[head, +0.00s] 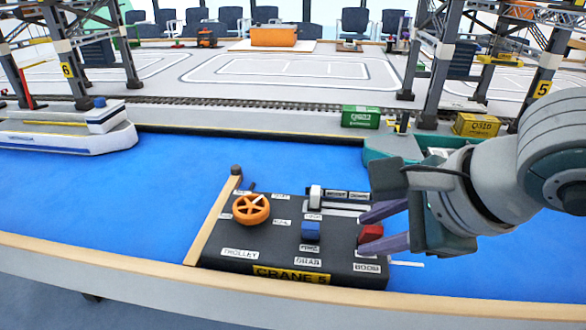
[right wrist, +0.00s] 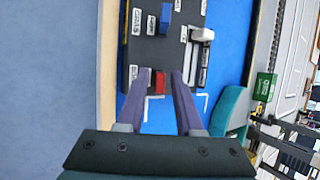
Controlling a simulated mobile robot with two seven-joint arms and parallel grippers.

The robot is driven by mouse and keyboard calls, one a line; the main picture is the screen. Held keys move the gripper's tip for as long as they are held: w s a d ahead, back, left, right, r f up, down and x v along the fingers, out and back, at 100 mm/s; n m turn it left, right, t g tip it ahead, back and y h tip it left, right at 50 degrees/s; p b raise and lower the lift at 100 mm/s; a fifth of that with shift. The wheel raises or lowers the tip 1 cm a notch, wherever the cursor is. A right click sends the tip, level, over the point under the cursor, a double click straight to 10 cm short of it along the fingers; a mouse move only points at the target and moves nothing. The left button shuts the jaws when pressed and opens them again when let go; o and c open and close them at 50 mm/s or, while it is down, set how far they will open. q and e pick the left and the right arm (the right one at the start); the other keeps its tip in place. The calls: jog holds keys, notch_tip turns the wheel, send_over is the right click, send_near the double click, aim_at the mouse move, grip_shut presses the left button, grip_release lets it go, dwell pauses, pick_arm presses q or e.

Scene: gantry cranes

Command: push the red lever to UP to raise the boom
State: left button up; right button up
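The red lever (head: 370,233) is a small red block at the right side of the black CRANE 5 control panel (head: 225,263), above the BOOM label. It also shows in the right wrist view (right wrist: 159,82). My right gripper (head: 361,234) comes in from the right, its two purple fingers apart on either side of the lever. In the right wrist view the fingertips (right wrist: 160,72) flank the lever, with a narrow gap on the right. I cannot tell whether a finger touches it. My left gripper is not in view.
The panel also carries an orange wheel (head: 251,209) by TROLLEY, a blue lever (head: 311,232) by GRAB, and a pale handle (head: 315,197) at the back. A wooden rim (head: 450,305) edges the table in front. Green (head: 360,117) and yellow (head: 476,125) containers stand beyond the blue surface.

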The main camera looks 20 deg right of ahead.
grip_shut()
